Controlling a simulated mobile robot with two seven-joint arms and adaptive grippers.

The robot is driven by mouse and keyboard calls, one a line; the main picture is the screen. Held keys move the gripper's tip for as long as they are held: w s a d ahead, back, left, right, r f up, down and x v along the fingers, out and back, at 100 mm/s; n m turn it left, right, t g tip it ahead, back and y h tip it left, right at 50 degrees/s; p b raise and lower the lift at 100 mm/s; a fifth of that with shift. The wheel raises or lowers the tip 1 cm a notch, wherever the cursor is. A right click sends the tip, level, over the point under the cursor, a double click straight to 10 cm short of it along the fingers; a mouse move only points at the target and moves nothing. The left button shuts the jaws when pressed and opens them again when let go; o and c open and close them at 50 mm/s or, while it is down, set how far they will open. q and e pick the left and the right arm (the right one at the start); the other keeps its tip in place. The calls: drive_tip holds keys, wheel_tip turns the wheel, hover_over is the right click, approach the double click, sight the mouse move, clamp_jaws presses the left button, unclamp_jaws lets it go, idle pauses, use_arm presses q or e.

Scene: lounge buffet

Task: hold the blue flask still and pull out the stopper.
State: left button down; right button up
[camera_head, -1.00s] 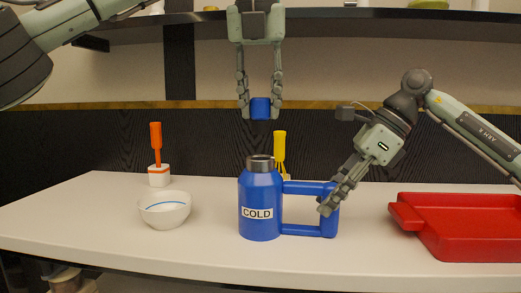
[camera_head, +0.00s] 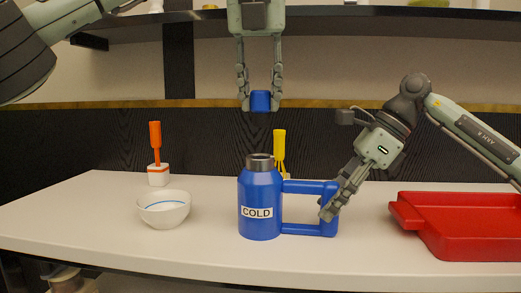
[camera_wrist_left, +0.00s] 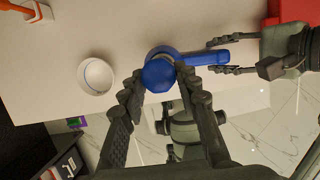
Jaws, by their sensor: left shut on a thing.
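The blue flask (camera_head: 260,205) stands upright on the white counter, with a "COLD" label, a grey neck and a square blue handle on its right. Its mouth is uncovered in the head view. My left gripper (camera_head: 260,102) is shut on the blue stopper (camera_head: 260,101) and holds it in the air well above the flask. In the left wrist view the stopper (camera_wrist_left: 159,75) sits between the fingertips and hides much of the flask (camera_wrist_left: 172,52). My right gripper (camera_head: 329,208) is at the handle's outer bar, its fingers around it; it seems shut on the handle.
A white bowl (camera_head: 164,209) with a blue line stands left of the flask. An orange-handled tool (camera_head: 155,150) in a white base and a yellow-handled tool (camera_head: 279,147) stand behind. A red tray (camera_head: 465,228) lies at the right. A shelf (camera_head: 330,14) runs above.

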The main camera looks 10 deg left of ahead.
drive_tip(key=shift+o, duration=0.9)
drive_tip(key=shift+r, duration=0.15)
drive_tip(key=shift+a+r, duration=0.1)
drive_tip(key=shift+r, duration=0.05)
drive_tip(key=shift+v, duration=0.85)
drive_tip(key=v, duration=0.6)
drive_tip(key=shift+r, duration=0.1)
drive_tip(key=v, duration=1.2)
use_arm(q)
drive_tip(key=shift+s, duration=0.15)
use_arm(e)
drive_tip(key=shift+s, duration=0.15)
